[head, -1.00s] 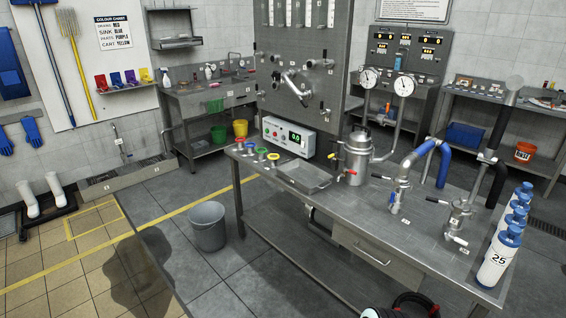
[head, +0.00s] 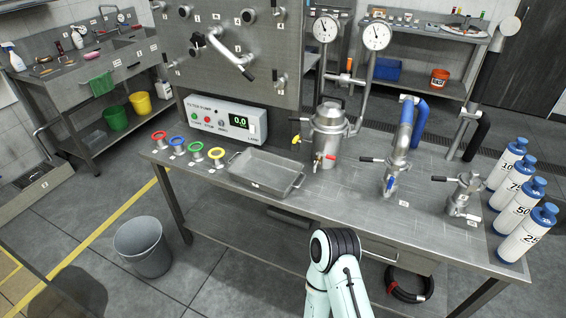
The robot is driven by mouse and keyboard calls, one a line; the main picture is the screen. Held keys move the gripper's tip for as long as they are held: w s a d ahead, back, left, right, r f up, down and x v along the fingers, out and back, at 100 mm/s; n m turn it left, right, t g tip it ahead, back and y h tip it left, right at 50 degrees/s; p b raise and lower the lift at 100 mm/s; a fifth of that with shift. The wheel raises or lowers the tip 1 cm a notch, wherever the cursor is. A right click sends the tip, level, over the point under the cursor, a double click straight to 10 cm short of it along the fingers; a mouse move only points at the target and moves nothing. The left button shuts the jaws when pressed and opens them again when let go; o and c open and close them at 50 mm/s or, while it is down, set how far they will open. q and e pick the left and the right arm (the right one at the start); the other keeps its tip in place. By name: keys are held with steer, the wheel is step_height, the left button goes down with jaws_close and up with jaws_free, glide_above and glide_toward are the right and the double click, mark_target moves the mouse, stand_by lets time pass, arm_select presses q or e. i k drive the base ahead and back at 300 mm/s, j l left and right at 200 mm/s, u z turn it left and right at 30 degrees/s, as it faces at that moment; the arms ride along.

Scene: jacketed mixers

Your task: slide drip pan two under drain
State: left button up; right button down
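A shallow grey metal pan (head: 268,170) with end handles lies flat on the steel bench, left of the steel vessel (head: 330,122). A small tag is on its front edge, too small to read. The vessel has a red-handled valve (head: 327,161) low on its front and a yellow handle at its left. The pan's right end lies near this valve, apart from the vessel; I cannot tell whether it reaches beneath the outlet. No other pan shows clearly. A pale arm link of mine (head: 336,268) shows at the bottom centre; neither gripper is in view.
A pump box (head: 226,120) and several coloured rings (head: 178,143) stand behind and left of the pan. Pipe fittings (head: 390,178) and white-blue bottles (head: 524,232) stand to the right. The bench front (head: 330,225) is clear. A grey bucket (head: 143,245) stands on the floor.

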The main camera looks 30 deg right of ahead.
mark_target(275, 175)
steer(key=i+j+z, duration=0.1)
steer(key=i+z, duration=0.3)
steer(key=i+j+z, duration=0.2)
steer(key=z, duration=0.15)
steer(key=i+j+z, duration=0.4)
steer(key=k+l, duration=0.1)
